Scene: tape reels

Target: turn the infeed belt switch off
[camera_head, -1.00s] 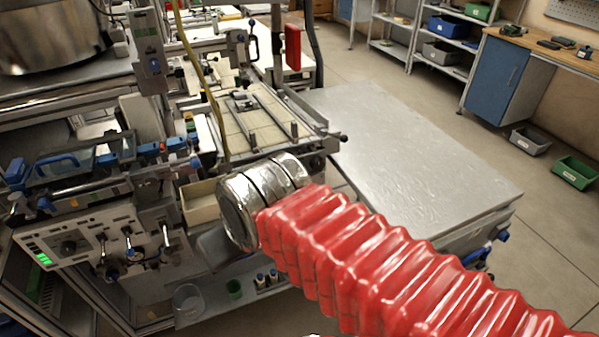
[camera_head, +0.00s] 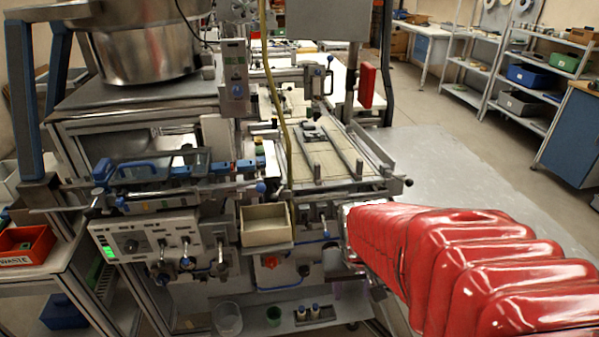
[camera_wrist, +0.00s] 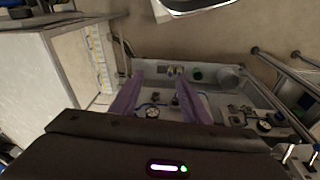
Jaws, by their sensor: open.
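A pale control panel (camera_head: 160,243) on the machine's left front has a lit green indicator (camera_head: 108,253), a dark dial and several levers (camera_head: 187,260). Labels are too small to read, so I cannot tell which control is the infeed belt switch. A red knob (camera_head: 270,262) is on the machine's lower front. Part of a pale panel with levers (camera_wrist: 289,154) shows at the lower right of the wrist view. My gripper (camera_wrist: 157,82) is open, its two purple fingers apart with nothing held, over the machine's lower front. In the head view my red-sleeved arm hides most of it.
A beige bin (camera_head: 265,226) sits at the machine's middle front. A clear beaker (camera_head: 227,318), a green cup (camera_head: 273,316) and small bottles stand on the lower shelf. A red waste bin (camera_head: 27,246) is at the left.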

